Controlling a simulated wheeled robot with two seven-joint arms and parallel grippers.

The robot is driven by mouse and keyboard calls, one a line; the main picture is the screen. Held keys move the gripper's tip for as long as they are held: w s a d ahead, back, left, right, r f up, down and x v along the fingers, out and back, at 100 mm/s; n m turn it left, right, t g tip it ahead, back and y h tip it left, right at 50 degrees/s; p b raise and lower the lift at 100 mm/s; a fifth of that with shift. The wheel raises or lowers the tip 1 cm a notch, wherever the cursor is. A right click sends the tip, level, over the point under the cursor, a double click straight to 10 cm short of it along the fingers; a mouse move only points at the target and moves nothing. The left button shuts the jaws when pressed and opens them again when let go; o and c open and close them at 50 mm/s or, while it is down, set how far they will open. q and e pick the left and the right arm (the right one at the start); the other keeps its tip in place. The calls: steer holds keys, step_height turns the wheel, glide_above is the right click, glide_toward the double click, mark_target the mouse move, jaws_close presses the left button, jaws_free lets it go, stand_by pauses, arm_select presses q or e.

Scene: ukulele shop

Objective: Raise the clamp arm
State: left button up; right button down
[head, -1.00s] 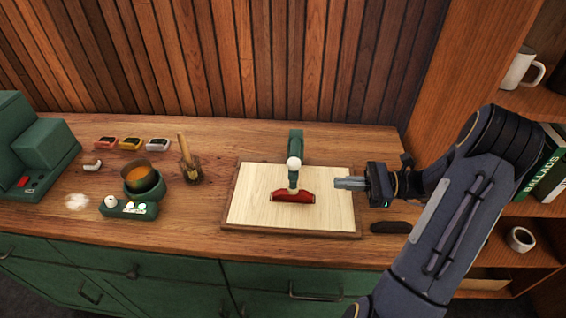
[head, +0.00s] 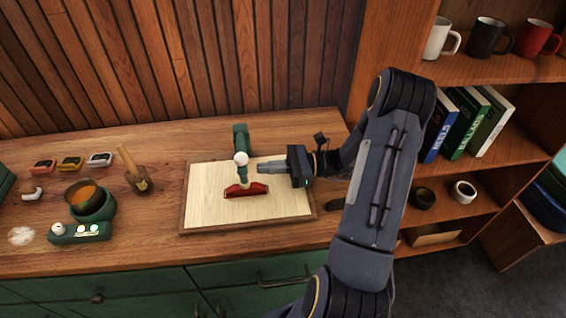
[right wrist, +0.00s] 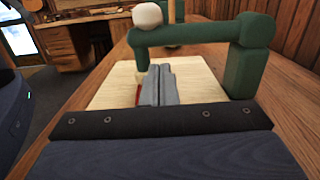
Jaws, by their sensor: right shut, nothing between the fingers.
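The clamp is a green post with a green arm (head: 241,143) ending in a round white knob (head: 240,158). In the right wrist view the clamp arm (right wrist: 195,33) runs level from the green post (right wrist: 248,60) at right to the white knob (right wrist: 147,15). Below the knob in the head view, a dark red piece (head: 246,190) lies on the pale board (head: 210,210). My right gripper (head: 262,166) is shut and empty, just right of the knob. In the right wrist view its fingertips (right wrist: 160,72) appear below the arm. My left gripper is not in view.
Shelves with mugs (head: 490,37) and books stand farther right.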

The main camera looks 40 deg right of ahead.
steer(key=shift+x, duration=1.6)
steer(key=shift+p, duration=0.35)
steer(key=shift+r+m+p, duration=0.3)
steer(key=shift+r+p, duration=0.05)
steer(key=shift+r, duration=0.05)
